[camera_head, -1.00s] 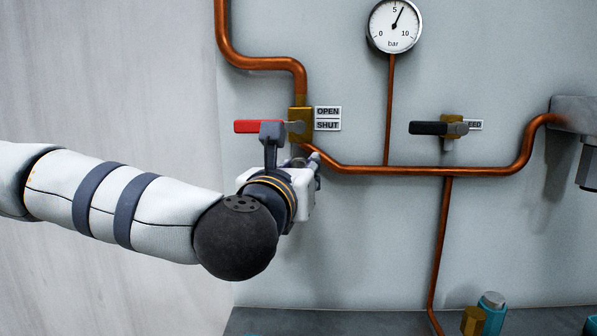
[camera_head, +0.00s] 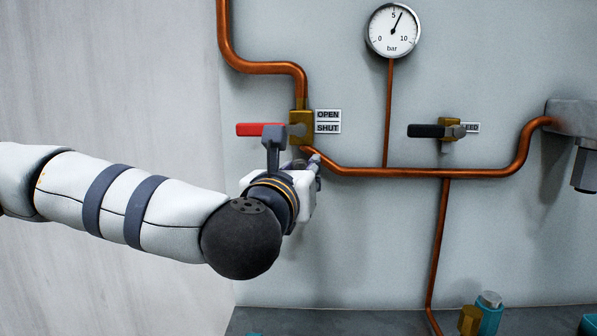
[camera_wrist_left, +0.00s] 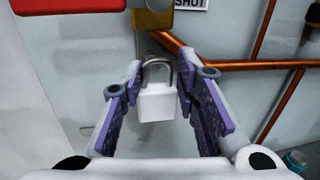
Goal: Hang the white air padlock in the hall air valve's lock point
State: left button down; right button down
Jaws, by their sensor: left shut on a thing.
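The white air padlock (camera_wrist_left: 157,102) hangs upright between the fingers of my left gripper (camera_head: 314,168), with its grey shackle up. The gripper is shut on it. In the head view the padlock is hidden behind my gripper and wrist. The hall air valve (camera_head: 301,123) is a brass body with a red handle (camera_head: 258,129) lying level to the left, beside the OPEN and SHUT labels (camera_head: 328,121). In the left wrist view the valve's brass underside (camera_wrist_left: 152,18) is just above the shackle. I cannot tell whether the shackle touches the lock point. My right gripper is out of view.
A copper pipe (camera_head: 400,171) runs right from below the valve. A second valve with a black handle (camera_head: 426,131) and a pressure gauge (camera_head: 393,30) are farther right. A teal and grey object (camera_head: 490,311) stands on the grey ledge (camera_head: 340,321) below.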

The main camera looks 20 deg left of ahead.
aim_at(304, 167)
pick_arm(q)
jog(key=shift+w+a, duration=0.2)
jog(key=shift+w, duration=0.55)
jog(key=shift+w+a, duration=0.15)
jog(key=shift+w, duration=0.55)
jog(key=shift+f, duration=0.15)
jog(key=shift+f, duration=0.3)
jog(key=shift+s+r, duration=0.1)
jog(key=shift+r, duration=0.05)
jog(key=c, duration=1.2)
grip_release()
jog(key=shift+o, duration=0.2)
